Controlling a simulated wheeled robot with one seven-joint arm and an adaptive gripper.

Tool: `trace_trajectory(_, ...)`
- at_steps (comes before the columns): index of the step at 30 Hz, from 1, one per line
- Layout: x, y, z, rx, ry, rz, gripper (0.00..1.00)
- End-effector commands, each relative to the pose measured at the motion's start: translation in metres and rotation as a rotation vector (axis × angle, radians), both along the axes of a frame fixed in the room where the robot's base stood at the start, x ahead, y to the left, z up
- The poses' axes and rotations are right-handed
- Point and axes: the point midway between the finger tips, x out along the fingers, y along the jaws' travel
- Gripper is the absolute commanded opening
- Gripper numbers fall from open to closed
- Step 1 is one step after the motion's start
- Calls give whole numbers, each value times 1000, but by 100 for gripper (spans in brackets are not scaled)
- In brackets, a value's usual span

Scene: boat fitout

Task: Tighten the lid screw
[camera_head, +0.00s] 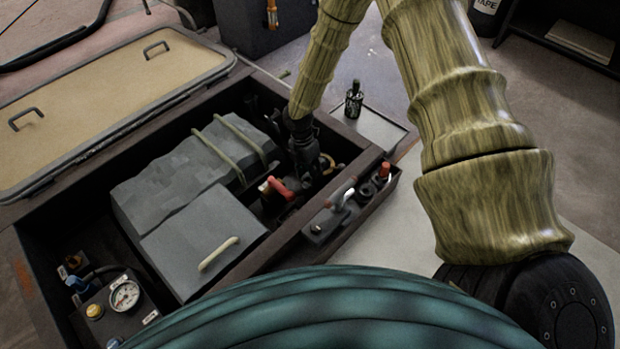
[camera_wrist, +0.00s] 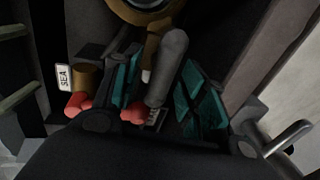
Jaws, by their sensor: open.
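My gripper (camera_head: 306,158) reaches down into the open engine box, near its right wall. In the wrist view my gripper (camera_wrist: 163,85) is open, with teal pads on both fingers. A round brass-rimmed part (camera_wrist: 146,14) is cut off at the top edge. I cannot tell surely which part is the lid screw. In the head view, brass fittings (camera_head: 327,164) show beside my gripper, partly hidden by it.
Red handles (camera_wrist: 76,104) sit near a "SEA" label (camera_wrist: 64,78); one red handle (camera_head: 281,188) shows in the head view. A grey engine cover (camera_head: 205,245) fills the box's middle. A tool tray (camera_head: 338,225) hangs outside the right wall. A black bottle (camera_head: 353,101) stands beyond.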

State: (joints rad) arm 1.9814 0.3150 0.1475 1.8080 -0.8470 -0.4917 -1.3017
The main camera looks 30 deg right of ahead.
Motion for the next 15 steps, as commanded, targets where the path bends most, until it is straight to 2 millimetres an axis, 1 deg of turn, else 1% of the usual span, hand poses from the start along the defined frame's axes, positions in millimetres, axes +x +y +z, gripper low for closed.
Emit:
trace_trajectory(1,-1,0,-6,0,0,0,42)
trace_trajectory(3,-1,-1,-8,0,0,0,42)
trace_trajectory(11,-2,-1,-9,0,0,-1,42)
trace_trajectory(14,-2,-1,-9,0,0,-1,26)
trace_trajectory(15,-2,-1,-9,0,0,-1,19)
